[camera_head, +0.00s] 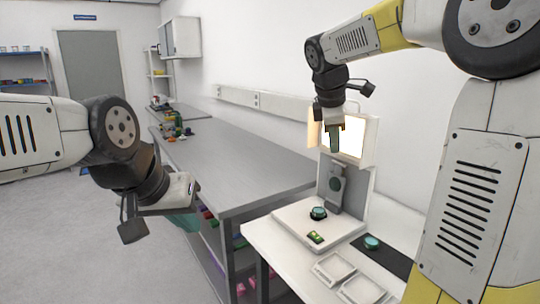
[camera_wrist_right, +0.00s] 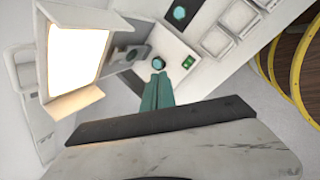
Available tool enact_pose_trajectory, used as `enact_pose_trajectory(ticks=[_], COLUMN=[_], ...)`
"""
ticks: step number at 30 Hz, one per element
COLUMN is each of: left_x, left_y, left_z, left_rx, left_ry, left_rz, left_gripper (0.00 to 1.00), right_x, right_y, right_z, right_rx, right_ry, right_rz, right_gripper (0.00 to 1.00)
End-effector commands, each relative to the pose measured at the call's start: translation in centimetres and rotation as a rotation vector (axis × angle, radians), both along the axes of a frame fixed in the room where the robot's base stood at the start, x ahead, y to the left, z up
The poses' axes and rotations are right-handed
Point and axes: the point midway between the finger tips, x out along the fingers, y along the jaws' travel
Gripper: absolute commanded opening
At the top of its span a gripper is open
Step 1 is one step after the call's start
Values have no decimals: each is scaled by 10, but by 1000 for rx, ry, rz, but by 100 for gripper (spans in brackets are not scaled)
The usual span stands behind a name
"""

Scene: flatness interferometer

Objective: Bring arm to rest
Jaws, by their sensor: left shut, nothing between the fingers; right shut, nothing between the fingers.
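My right gripper (camera_head: 334,140) hangs above the white instrument in the head view, fingers pointing down. Its green fingers (camera_wrist_right: 157,92) are together in the right wrist view, with nothing between them. My left gripper (camera_head: 182,222) is at the lower left in the head view, beside the long grey bench. Its greenish fingers are partly hidden behind its own body and look shut and empty. The interferometer (camera_head: 290,222) has a white base, a grey upright and a lit screen (camera_head: 352,138). A round dark piece with a teal top (camera_head: 318,213) sits on its base.
A green level-like block (camera_head: 316,237) lies on the base. Another teal disc (camera_head: 371,243) lies on a black mat (camera_head: 392,262). White trays (camera_head: 334,268) stand at the white table's front. The grey bench (camera_head: 225,165) is mostly clear, with small items at its far end.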

Motion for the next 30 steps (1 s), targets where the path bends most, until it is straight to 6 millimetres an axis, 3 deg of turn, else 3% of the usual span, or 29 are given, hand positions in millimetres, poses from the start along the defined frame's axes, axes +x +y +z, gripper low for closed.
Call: enact_pose_trajectory(ticks=[1,9,15,21,30], left_x=[0,0,0,0,0], left_y=[0,0,0,0,0], left_z=[0,0,0,0,0], left_rx=[0,0,0,0,0], left_ry=[0,0,0,0,0], left_rz=[0,0,0,0,0], left_gripper=[0,0,0,0,0], right_x=[-27,-150,-211,-233,-234], right_y=[-1,13,28,35,36], right_z=[1,-29,-60,-76,-77], right_rx=[76,549,836,955,963], right_ry=[-32,-148,-165,-158,-156], right_rz=[-90,-651,-1000,-1153,-1165], right_gripper=[0,0,0,0,0])
